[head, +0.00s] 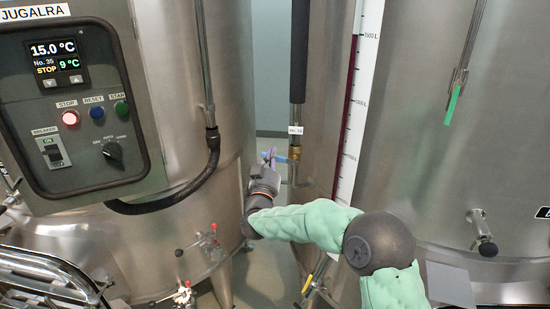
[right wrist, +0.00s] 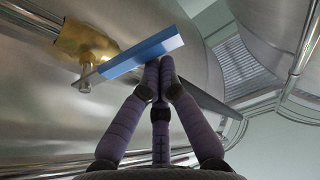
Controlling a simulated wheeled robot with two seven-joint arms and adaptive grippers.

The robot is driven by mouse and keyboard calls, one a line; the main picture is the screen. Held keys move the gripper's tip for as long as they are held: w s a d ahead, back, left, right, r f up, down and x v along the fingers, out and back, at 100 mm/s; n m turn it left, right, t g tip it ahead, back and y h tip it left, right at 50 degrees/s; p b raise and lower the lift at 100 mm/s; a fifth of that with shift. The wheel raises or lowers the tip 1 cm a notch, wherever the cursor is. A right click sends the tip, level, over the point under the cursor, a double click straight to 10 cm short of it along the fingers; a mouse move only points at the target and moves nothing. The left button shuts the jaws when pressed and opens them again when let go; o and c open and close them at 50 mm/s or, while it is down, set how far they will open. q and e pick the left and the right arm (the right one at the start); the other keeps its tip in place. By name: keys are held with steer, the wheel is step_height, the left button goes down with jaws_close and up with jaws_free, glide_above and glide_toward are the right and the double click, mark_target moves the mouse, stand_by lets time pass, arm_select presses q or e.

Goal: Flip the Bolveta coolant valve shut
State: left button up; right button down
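A valve with a brass body (head: 294,153) sits on the pipe between the left and middle vats, below a small white tag (head: 296,130) too small to read for sure. Its flat blue lever (right wrist: 145,54) sticks out to the side of the brass body in the right wrist view. My right gripper (head: 268,158) is at this lever; in the right wrist view its purple fingertips (right wrist: 160,70) meet at the lever's lower edge. The fingers look closed together against or beside the lever, not clearly around it. My left gripper is out of view. No Bolveta name is readable.
A control box (head: 85,110) labelled JUGALRA is on the left vat. A green lever (head: 454,104) hangs on the right vat's pipe. A black hose (head: 180,195) curves beside the box.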

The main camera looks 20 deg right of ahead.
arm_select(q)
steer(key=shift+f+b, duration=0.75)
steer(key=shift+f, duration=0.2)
arm_select(e)
steer(key=shift+w+a+f+n+y, duration=0.1)
steer(key=shift+f+n+y, duration=0.1)
steer(key=shift+f+n, duration=0.15)
steer(key=shift+w+a+f+n+y, duration=0.1)
steer(key=shift+f+n+y, duration=0.15)
steer(key=shift+f, duration=0.1)
